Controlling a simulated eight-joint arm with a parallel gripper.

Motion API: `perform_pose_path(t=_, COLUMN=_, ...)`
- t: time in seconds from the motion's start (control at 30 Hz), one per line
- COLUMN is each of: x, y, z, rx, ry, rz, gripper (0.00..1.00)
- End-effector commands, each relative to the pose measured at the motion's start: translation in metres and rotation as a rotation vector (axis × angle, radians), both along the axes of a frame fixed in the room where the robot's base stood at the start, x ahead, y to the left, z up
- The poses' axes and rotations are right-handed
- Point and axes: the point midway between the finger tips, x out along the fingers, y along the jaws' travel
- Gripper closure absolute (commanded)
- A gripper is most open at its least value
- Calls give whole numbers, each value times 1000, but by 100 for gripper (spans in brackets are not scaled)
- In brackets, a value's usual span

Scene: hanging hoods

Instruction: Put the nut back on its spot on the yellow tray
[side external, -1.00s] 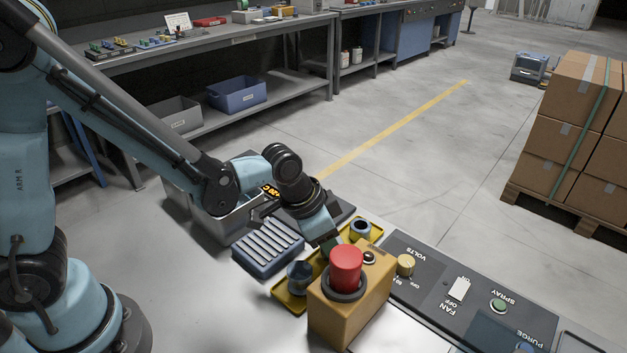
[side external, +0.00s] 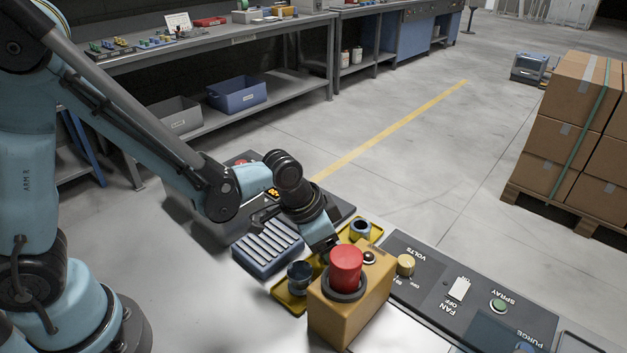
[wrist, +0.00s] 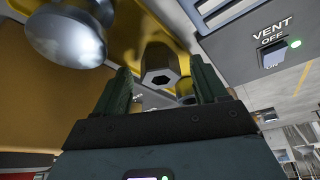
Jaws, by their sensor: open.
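In the wrist view a grey piece with a dark six-sided hole, apparently the nut (wrist: 159,66), lies ahead of my gripper (wrist: 162,86), roughly between its two green fingers. The fingers are apart, and I cannot tell whether either touches it. The yellow tray (wrist: 152,20) shows behind it. In the side view the tray (side external: 286,298) is partly hidden by the yellow button box. My gripper's fingertips are hidden behind the box there.
The yellow box (side external: 338,312) with a red button (side external: 346,262) stands close to my gripper. A blue slotted rack (side external: 268,248) is left of the tray. A control panel (side external: 440,283) with switches lies to the right. A shiny rounded piece (wrist: 66,32) is at upper left in the wrist view.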

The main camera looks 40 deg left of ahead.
Motion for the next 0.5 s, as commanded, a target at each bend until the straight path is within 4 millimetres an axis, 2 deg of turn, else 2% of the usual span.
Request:
perform_pose_path(t=0.27, x=-3, y=2, z=9, rx=0, ry=0, rz=0, gripper=28)
perform_pose_path(t=0.5, x=-12, y=7, z=34, rx=0, ry=0, rz=0, gripper=28)
